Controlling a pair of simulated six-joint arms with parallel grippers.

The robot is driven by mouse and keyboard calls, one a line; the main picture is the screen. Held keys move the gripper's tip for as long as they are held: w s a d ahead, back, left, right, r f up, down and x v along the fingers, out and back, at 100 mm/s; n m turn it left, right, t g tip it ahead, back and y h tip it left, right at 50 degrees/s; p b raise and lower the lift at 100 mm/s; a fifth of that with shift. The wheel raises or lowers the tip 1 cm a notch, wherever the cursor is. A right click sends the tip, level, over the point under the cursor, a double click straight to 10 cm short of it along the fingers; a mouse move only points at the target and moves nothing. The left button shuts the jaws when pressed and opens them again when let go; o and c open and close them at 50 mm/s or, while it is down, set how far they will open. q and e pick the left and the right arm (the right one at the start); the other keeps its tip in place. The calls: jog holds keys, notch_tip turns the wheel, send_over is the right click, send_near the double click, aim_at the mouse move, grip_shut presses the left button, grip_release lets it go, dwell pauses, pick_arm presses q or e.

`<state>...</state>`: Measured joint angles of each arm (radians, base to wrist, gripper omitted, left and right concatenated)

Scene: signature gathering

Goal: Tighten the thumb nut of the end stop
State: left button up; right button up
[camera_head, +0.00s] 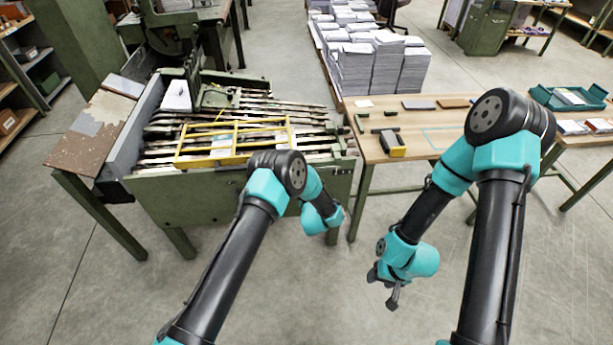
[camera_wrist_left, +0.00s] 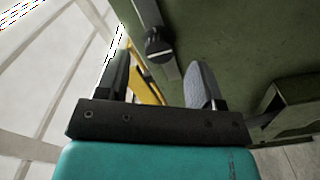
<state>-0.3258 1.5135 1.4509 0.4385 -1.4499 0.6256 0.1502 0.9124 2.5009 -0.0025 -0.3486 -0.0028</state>
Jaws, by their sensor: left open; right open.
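In the left wrist view a dark round knob (camera_wrist_left: 158,46), which looks like the thumb nut, sits at the end of a grey metal bar (camera_wrist_left: 149,14), likely the end stop, against a green panel. My left gripper (camera_wrist_left: 157,76) is open, with the knob apart from and beyond its fingertips, roughly between them in the picture. In the head view the left fingers are hidden behind my wrist, and I cannot make out the knob. My right gripper (camera_head: 385,290) hangs open and empty over the floor, away from the machine.
The green gathering machine (camera_head: 228,199) carries metal bars and a yellow frame (camera_head: 200,160). A wooden table (camera_head: 425,140) with small items, including a yellow-and-black object (camera_head: 392,145), stands right of it. Paper stacks (camera_head: 370,70) stand behind. The floor below my right gripper is clear.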

pick_arm(q)
jog(key=shift+w+a, duration=0.15)
jog(key=shift+w, duration=0.9)
jog(key=shift+w+a, duration=0.1)
jog(key=shift+w, duration=0.95)
jog(key=c, duration=0.9)
